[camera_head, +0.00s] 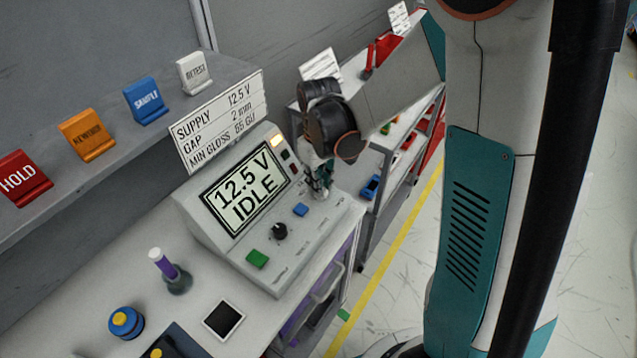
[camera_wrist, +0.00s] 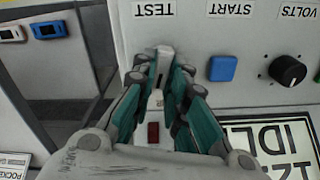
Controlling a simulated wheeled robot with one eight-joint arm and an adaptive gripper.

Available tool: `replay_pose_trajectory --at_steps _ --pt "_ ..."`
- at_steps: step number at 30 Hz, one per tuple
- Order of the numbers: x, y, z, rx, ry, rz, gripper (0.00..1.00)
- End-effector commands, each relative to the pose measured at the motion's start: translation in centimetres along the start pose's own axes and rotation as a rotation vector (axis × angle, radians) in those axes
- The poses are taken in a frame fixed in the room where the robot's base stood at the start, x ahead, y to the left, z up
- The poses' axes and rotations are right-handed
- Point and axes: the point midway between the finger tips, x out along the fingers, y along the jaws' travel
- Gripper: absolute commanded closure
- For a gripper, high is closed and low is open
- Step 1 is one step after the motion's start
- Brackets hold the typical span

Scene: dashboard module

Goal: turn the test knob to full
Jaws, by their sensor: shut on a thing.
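The grey test module (camera_head: 262,225) has a screen (camera_head: 245,187) reading "12.5 V IDLE"; part of the screen (camera_wrist: 275,140) shows upside down in the wrist view. The test knob (camera_wrist: 164,51) is a pale piece by the "TEST" label. My gripper (camera_wrist: 164,58) is shut on it, one teal finger on each side. Most of the knob is hidden by the fingers, so its setting cannot be read. In the head view my gripper (camera_head: 321,184) reaches down to the panel's right end, and the knob there is hard to make out.
Beside the gripper are the blue START button (camera_wrist: 222,68) and black VOLTS knob (camera_wrist: 287,70). A green button (camera_head: 257,259) is nearer the panel's front. A placard (camera_head: 221,122) stands behind the module. A shelf rack (camera_head: 378,190) is behind.

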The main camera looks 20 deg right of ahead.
Motion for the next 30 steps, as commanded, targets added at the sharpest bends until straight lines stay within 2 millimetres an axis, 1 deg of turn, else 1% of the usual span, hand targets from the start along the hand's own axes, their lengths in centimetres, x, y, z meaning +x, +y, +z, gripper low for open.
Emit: replay_pose_trajectory --at_steps 9,15,22,30 --pt "0.03 0.23 0.0 0.29 0.0 0.0 1.0" --pt "0.02 0.33 0.04 0.441 0.001 0.0 1.0" --pt "0.0 0.4 0.07 0.558 0.001 0.0 1.0" --pt "-0.02 0.43 0.09 0.618 0.001 0.0 1.0"
